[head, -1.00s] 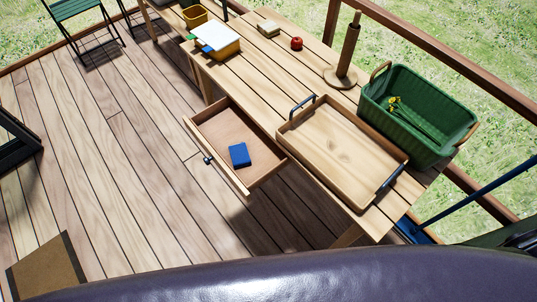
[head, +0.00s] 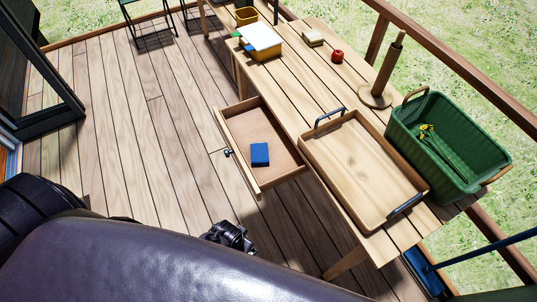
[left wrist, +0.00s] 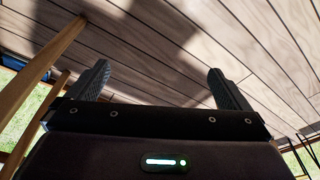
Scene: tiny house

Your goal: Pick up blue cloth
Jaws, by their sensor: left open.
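The blue cloth (head: 260,154) is a small folded block lying in the open wooden drawer (head: 233,127), toward the drawer's front end. My left gripper shows in the left wrist view (left wrist: 160,90) with its two dark fingers spread wide and nothing between them. Behind the fingers are wooden floor planks. In the head view a dark part of my left arm's end (head: 230,236) shows below the drawer, apart from the cloth. The cloth is not in the left wrist view. My right gripper is in neither view.
The drawer juts from a wooden table holding a wooden tray (head: 311,137), a green basket (head: 398,133), a paper towel holder (head: 385,70), a red apple (head: 337,56) and a yellow container (head: 262,52). Plank floor (head: 140,130) left of the drawer is clear.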

